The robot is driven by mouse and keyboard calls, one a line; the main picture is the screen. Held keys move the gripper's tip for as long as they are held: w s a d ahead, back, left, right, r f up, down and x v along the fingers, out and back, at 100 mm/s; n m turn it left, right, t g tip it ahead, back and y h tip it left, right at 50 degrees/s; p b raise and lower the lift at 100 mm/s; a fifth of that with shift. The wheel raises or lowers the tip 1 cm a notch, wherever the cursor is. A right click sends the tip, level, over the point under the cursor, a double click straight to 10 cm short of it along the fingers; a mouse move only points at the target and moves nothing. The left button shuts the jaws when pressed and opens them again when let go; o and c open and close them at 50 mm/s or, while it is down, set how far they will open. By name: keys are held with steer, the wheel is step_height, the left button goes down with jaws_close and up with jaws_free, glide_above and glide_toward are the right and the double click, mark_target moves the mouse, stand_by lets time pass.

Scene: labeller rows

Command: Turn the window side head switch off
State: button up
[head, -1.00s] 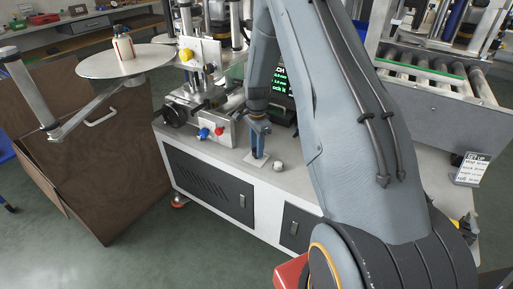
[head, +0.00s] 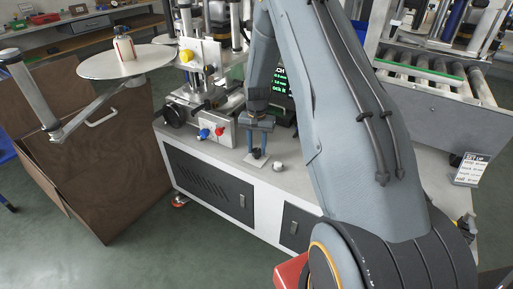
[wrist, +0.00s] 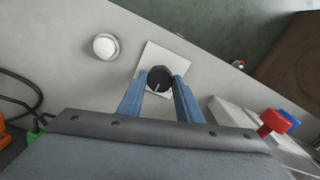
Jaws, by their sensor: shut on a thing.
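A black rotary switch knob (wrist: 160,72) with a pale pointer line sits on a white square plate (wrist: 164,50) on the machine's grey top. In the head view the knob (head: 257,153) is small, on its plate near the front edge of the top. My gripper (wrist: 160,80) points down at the switch, with one blue finger on each side of the knob, shut on it. In the head view my gripper (head: 257,149) shows both fingers side by side. The pointer runs toward the gripper in the wrist view. The plate's lettering cannot be read.
A white round button (wrist: 105,46) stands beside the plate. Red (head: 220,131) and blue (head: 204,134) knobs are on the labeller to the left. A screen with green text (head: 281,88) is behind my gripper. A sign (head: 470,169) stands at the right.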

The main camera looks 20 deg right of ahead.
mark_target(257, 151)
steer(key=n, duration=0.4)
steer(key=shift+s+n, duration=0.1)
steer(key=shift+n, duration=2.1)
steer(key=o, duration=1)
steer(key=shift+o, duration=0.2)
steer(key=shift+r, duration=3.9)
